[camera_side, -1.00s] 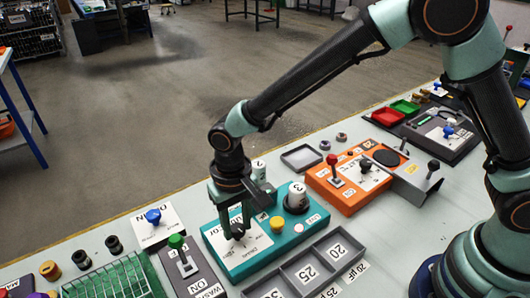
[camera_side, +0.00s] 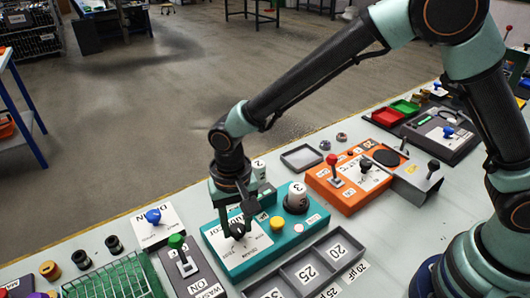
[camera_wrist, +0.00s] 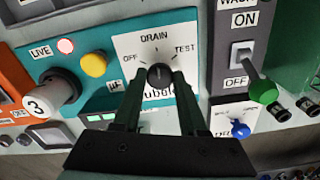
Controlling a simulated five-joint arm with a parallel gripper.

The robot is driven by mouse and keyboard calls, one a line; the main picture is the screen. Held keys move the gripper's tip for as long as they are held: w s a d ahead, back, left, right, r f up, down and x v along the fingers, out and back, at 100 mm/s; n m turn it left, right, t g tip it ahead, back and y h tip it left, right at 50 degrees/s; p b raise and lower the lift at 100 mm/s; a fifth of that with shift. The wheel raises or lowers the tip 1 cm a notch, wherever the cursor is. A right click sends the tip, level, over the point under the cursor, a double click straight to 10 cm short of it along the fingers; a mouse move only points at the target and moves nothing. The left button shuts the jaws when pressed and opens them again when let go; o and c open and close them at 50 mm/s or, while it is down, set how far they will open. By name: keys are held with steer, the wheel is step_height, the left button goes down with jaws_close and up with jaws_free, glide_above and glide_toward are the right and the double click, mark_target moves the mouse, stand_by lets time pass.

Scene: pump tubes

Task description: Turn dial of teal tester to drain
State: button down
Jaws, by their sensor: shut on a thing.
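The teal tester (camera_side: 262,254) lies on the bench below my gripper (camera_side: 238,226). Its white dial plate (camera_wrist: 136,43) reads OFF, DRAIN and TEST in the wrist view, with DRAIN at the top middle. The small black dial (camera_wrist: 160,74) sits between my two fingertips, and my gripper is shut on it. The dial's pointer is too small to read surely; it seems to face up toward DRAIN. The tester also has a yellow button (camera_wrist: 93,64), a lit LIVE lamp (camera_wrist: 66,46) and a white-topped cylinder marked 3 (camera_side: 297,197).
A grey panel with a green-tipped lever (camera_side: 177,242) stands just left of the tester. An orange unit (camera_side: 347,191) with a red-tipped lever is to the right. A grey divided tray (camera_side: 310,257) lies in front.

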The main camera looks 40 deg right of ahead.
mark_target(237, 228)
steer(key=shift+c, duration=2.2)
jaws_free()
steer(key=shift+r, duration=0.1)
step_height(237, 228, up, 12)
steer(key=d+r+n+t, duration=0.1)
steer(key=d+r, duration=0.2)
steer(key=d, duration=0.3)
steer(key=d+r+t, duration=0.1)
steer(key=d+r, duration=0.3)
steer(key=d, duration=0.2)
steer(key=s+d+n+t, duration=0.1)
steer(key=s+d, duration=0.2)
steer(key=d, duration=0.4)
steer(key=s+d+n+t, duration=0.1)
steer(key=s+d+t, duration=0.1)
steer(key=s+d, duration=0.2)
steer(key=d, duration=0.3)
steer(key=shift+s+r+t, duration=0.25)
steer(key=shift+t, duration=0.05)
